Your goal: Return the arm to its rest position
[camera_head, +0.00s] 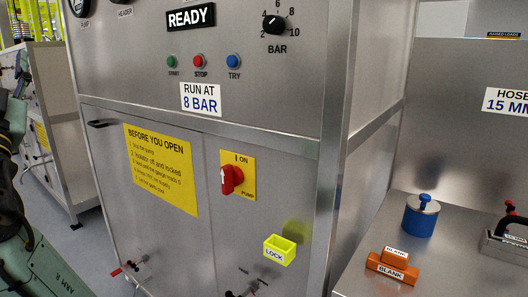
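Part of my arm (45,265), grey-green with "ARM R" lettering, shows at the lower left edge. More dark and green parts of it rise along the left edge and are cut off by the frame. I cannot make out my gripper's fingertips or anything held. The arm's visible parts are left of the steel cabinet (150,120), with no clear contact with it.
The cabinet carries a red rotary switch (231,179) with its white arrow pointing up to ON, a pressure knob (274,25) and a yellow LOCK box (279,250). A steel bench at right bears orange BLANK blocks (391,266) and a blue cylinder (420,220). Grey floor shows at left.

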